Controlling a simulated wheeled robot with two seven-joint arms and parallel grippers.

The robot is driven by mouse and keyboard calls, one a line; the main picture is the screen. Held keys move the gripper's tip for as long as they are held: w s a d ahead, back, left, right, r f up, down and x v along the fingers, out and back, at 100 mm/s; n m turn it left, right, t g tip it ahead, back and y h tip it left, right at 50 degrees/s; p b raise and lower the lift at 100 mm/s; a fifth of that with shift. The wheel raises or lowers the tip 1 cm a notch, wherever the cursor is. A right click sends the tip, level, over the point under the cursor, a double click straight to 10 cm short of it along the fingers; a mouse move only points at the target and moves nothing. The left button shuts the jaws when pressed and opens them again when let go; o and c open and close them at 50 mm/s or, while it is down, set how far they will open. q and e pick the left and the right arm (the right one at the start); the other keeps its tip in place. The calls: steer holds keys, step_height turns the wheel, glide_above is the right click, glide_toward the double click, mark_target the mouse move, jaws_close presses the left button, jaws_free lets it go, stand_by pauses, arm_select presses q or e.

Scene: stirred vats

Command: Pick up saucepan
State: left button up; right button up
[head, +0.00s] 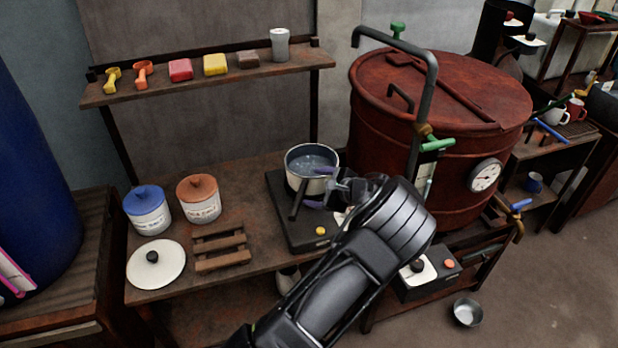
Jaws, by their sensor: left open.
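I cannot tell whether a finger touches the handle or pan. My left forearm and wrist cover the right part of the hot plate. My right gripper is not in view.
A large red vat (440,110) with a grey pipe stands close on the right. Blue-lidded (147,210) and brown-lidded (199,199) jars, a white lid (156,264) and a wooden trivet (221,247) lie to the left. A shelf (206,85) runs above the table's back.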

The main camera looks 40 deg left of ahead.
mark_target(306, 185)
arm_select(q)
steer(key=x, duration=0.3)
steer(key=shift+a+f+p, duration=0.15)
steer(key=shift+a+p, duration=0.05)
steer(key=shift+p, duration=0.15)
steer(key=shift+c, duration=0.5)
steer(key=shift+s, duration=0.1)
steer(key=c, duration=1.1)
steer(key=shift+s+f, duration=0.1)
jaws_close()
steer(key=shift+d, duration=0.1)
steer(key=shift+s, duration=0.1)
steer(key=shift+w+r, duration=0.25)
steer(key=shift+w, duration=0.05)
